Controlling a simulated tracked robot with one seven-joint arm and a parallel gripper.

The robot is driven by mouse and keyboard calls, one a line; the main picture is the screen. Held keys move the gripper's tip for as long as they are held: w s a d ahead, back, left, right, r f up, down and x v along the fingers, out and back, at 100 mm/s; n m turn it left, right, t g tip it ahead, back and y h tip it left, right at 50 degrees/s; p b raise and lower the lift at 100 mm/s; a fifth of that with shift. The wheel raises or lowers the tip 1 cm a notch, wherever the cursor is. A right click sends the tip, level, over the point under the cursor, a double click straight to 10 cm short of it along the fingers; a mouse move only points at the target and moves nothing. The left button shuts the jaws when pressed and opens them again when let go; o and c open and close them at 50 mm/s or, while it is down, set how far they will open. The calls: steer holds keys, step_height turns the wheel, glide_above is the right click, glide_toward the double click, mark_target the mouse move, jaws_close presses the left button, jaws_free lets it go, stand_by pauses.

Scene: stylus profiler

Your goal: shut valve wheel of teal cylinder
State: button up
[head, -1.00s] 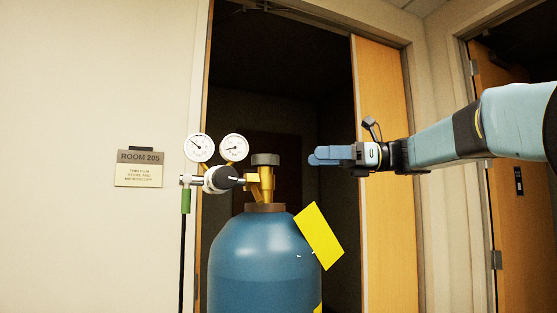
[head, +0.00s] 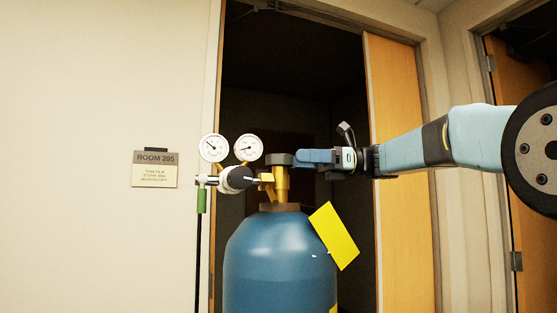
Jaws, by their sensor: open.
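The teal cylinder (head: 278,262) stands upright in front of a dark doorway, its lower part cut off by the frame. A brass valve (head: 281,186) rises from its neck, topped by a dark grey valve wheel (head: 279,159). My gripper (head: 303,158) comes in level from the right at the wheel's height. Its blue fingers are open and their tips overlap the right edge of the wheel in the picture. I cannot tell whether they touch it or straddle it.
Two round gauges (head: 231,148) and a regulator (head: 235,179) with a green-ended hose are left of the valve. A yellow tag (head: 334,236) hangs at the cylinder's right shoulder. A wooden door (head: 398,200) stands behind my arm. A room sign (head: 155,169) is on the left wall.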

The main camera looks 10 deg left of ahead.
mark_target(279, 158)
steer(key=shift+x, duration=2.75)
steer(key=c, duration=1)
steer(key=shift+o, duration=0.2)
steer(key=shift+r+m+t+y, duration=0.1)
steer(key=shift+m+t+y, duration=0.4)
steer(key=shift+m+t, duration=1.1)
steer(key=shift+t, duration=0.8)
steer(key=o, duration=1)
steer(key=shift+c, duration=0.2)
steer(key=shift+w+d, duration=0.1)
